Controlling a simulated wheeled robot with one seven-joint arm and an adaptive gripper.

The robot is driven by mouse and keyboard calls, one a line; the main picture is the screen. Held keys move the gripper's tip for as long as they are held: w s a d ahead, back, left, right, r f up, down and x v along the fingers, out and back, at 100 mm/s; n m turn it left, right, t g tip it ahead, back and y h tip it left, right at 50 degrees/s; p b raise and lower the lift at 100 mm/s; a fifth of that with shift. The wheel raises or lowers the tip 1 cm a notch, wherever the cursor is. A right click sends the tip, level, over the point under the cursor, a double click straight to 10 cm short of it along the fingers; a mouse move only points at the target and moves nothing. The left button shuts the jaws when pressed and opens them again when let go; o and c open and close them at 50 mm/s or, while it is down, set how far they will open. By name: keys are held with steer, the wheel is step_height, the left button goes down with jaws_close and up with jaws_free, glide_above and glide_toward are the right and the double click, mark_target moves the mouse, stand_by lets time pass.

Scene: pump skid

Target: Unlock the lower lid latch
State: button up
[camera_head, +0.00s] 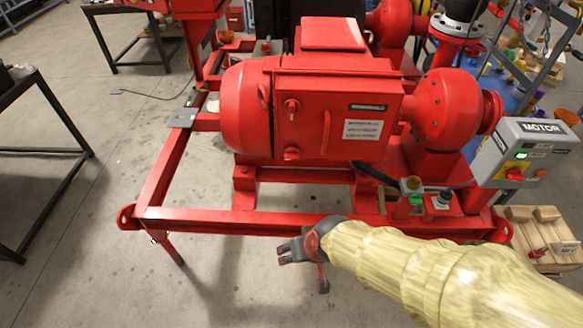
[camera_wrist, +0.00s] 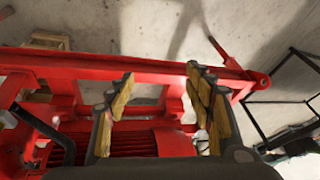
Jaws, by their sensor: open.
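The red lid (camera_head: 340,120) closes the front of the pump motor box in the head view. The lower lid latch (camera_head: 291,153) is a small red knob at the lid's lower left. A similar upper latch (camera_head: 291,106) is above it. My gripper (camera_head: 302,268) is open and empty, in front of and below the skid's front rail, well apart from the lower latch. In the wrist view its two yellow-padded fingers (camera_wrist: 160,80) are spread, with red skid parts beyond them. I cannot make out the latch in the wrist view.
The red front rail (camera_head: 225,220) crosses between my gripper and the motor box. A grey MOTOR control box (camera_head: 525,152) stands at the right, above a wooden tray (camera_head: 545,235). A black-framed table (camera_head: 40,130) is at the left. Open floor (camera_head: 90,270) lies at the front left.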

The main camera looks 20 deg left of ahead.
steer(key=w+a+f+t+y+b, duration=0.1)
steer(key=w+a+f+t, duration=0.3)
steer(key=a+f, duration=0.45)
steer(key=m+t, duration=0.3)
steer(key=t, duration=0.8)
glide_toward(292, 159)
steer(key=w, duration=0.2)
steer(key=shift+g, duration=0.3)
steer(key=b+x, duration=0.1)
steer(key=x, duration=0.2)
steer(key=b+x, duration=0.2)
steer(key=x, duration=0.2)
steer(key=shift+w+a+r, duration=0.15)
steer(key=shift+a+r, duration=0.05)
steer(key=shift+a, duration=0.1)
steer(key=c, duration=1.1)
steer(key=shift+c, duration=0.3)
